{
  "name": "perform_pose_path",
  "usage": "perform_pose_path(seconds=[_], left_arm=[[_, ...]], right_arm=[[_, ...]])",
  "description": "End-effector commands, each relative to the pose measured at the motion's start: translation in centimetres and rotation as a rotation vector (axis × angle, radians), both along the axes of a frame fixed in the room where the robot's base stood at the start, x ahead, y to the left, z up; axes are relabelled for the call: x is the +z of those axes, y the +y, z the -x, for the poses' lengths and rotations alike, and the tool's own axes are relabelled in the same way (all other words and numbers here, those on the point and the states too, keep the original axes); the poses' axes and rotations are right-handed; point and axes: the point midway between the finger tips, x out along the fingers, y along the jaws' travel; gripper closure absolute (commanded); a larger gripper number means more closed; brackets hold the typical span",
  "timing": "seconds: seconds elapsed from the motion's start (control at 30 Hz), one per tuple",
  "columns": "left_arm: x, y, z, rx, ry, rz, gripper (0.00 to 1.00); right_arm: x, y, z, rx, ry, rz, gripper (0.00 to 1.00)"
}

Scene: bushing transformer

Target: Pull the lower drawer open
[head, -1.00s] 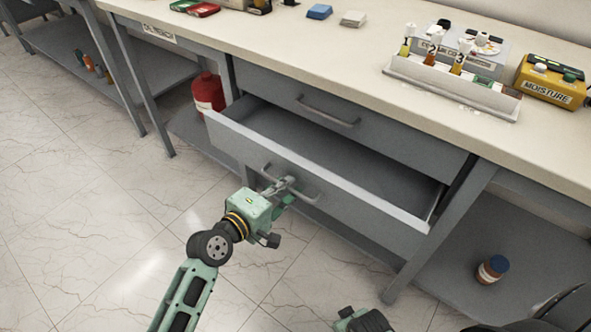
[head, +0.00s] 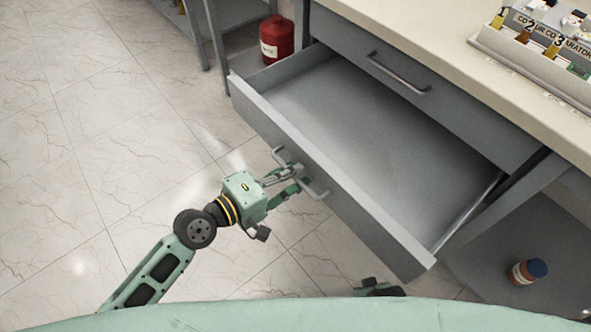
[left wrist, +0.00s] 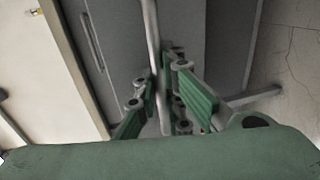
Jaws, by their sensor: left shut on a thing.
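The lower drawer (head: 340,199) is grey, stands well out from the bench and looks empty inside. Its bar handle (head: 316,190) is on the front face. My left gripper (head: 297,172) is shut on this handle. In the left wrist view the handle (left wrist: 153,40) runs between the green fingers (left wrist: 165,95). The upper drawer (head: 400,70) above it is closed. My right gripper (head: 378,287) shows only in part at the bottom, below the drawer's front, and its fingers cannot be made out.
A red canister (head: 277,40) stands on the low shelf left of the drawers. A brown bottle with a blue cap (head: 527,271) is on the lower shelf at right. A colour comparator rack (head: 540,45) is on the benchtop. The tiled floor at left is clear.

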Motion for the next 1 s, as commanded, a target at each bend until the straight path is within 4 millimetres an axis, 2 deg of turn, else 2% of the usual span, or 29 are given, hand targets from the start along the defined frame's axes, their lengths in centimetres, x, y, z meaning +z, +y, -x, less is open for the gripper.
perform_pose_path(seconds=[0.1, 0.13, 0.23, 0.63, 0.77, 1.0], left_arm=[[0.0, 0.0, -0.1, 0.002, 0.000, 0.000, 1.00], [0.0, 0.0, -0.1, 0.002, 0.000, 0.000, 0.91], [0.0, 0.0, -0.1, 0.002, 0.000, 0.000, 0.83], [0.1, 0.5, 0.3, 0.001, 0.000, -0.002, 0.83], [0.4, 2.0, 1.6, -0.001, 0.000, -0.005, 0.83], [1.4, 6.0, 4.7, -0.001, 0.003, -0.007, 0.83]], right_arm=[[0.0, 0.0, 0.0, 0.000, 0.001, 0.000, 1.00], [0.0, 0.0, 0.0, 0.000, 0.001, 0.000, 1.00], [0.0, 0.0, 0.1, 0.000, 0.002, 0.000, 1.00], [-0.1, 0.0, 0.4, 0.001, 0.009, 0.000, 1.00], [-0.1, 0.0, 0.3, 0.001, 0.007, 0.001, 1.00], [-0.1, 0.0, 0.2, 0.001, 0.005, 0.000, 1.00]])
